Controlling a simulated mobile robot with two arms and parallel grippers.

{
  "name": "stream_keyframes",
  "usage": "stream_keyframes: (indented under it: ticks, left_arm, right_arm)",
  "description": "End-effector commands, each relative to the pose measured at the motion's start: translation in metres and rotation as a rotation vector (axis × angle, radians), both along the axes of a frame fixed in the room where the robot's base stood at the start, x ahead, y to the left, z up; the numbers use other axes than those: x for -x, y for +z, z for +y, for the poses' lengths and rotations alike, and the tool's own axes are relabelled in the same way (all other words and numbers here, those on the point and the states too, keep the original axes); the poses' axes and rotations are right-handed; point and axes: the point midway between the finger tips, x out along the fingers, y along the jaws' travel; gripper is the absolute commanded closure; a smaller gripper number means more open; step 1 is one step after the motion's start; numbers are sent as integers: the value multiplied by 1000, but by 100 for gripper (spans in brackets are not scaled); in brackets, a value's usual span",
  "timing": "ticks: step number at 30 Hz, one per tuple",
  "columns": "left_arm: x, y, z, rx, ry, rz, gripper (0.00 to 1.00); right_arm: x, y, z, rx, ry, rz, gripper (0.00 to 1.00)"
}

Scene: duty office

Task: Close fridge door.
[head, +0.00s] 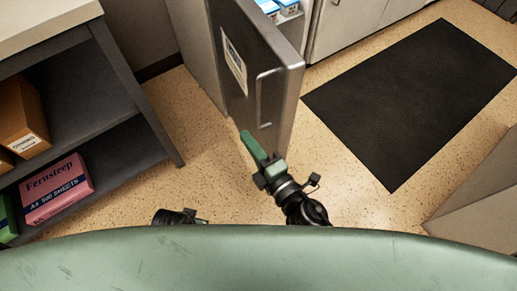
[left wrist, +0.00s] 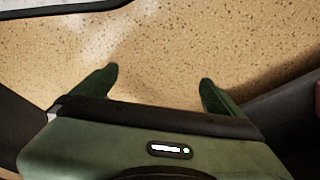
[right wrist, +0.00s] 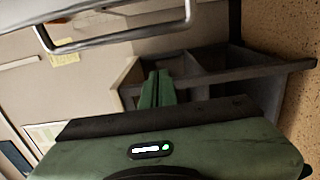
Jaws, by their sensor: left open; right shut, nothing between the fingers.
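The grey fridge door (head: 243,62) stands open in the head view, with a paper on its outer face and a metal bar handle (head: 262,98) near its free edge. The handle (right wrist: 115,41) also crosses the top left of the right wrist view. My right gripper (head: 246,137) is shut and empty, its fingers in front of the door's lower outer face, below the handle. I cannot tell whether they touch it. Its shut fingers show in the right wrist view (right wrist: 157,82). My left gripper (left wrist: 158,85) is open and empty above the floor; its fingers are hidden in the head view.
Blue-and-white containers (head: 269,9) sit inside the fridge. A dark mat (head: 412,100) lies on the floor to the right. A dark shelf unit (head: 107,155) with a pink paper pack (head: 57,190) stands at left. A grey block (head: 480,200) is at the right edge.

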Motion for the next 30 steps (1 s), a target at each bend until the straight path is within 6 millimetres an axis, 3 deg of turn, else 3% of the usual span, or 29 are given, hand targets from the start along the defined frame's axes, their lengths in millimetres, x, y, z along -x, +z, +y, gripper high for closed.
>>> stream_keyframes:
  ticks: [6,9,15,30]
  left_arm:
    - [4,-13,0,-1,-1,7,0]
    - [5,-16,0,-1,-2,8,0]
    - [6,-19,1,0,-2,9,0]
    - [6,-20,1,-1,-2,9,0]
  right_arm:
    - [-39,2,27,-2,0,-1,100]
    - [-41,-1,6,3,-1,1,100]
    - [-45,-1,-11,-1,-1,3,100]
    - [-47,-1,-16,1,3,2,100]
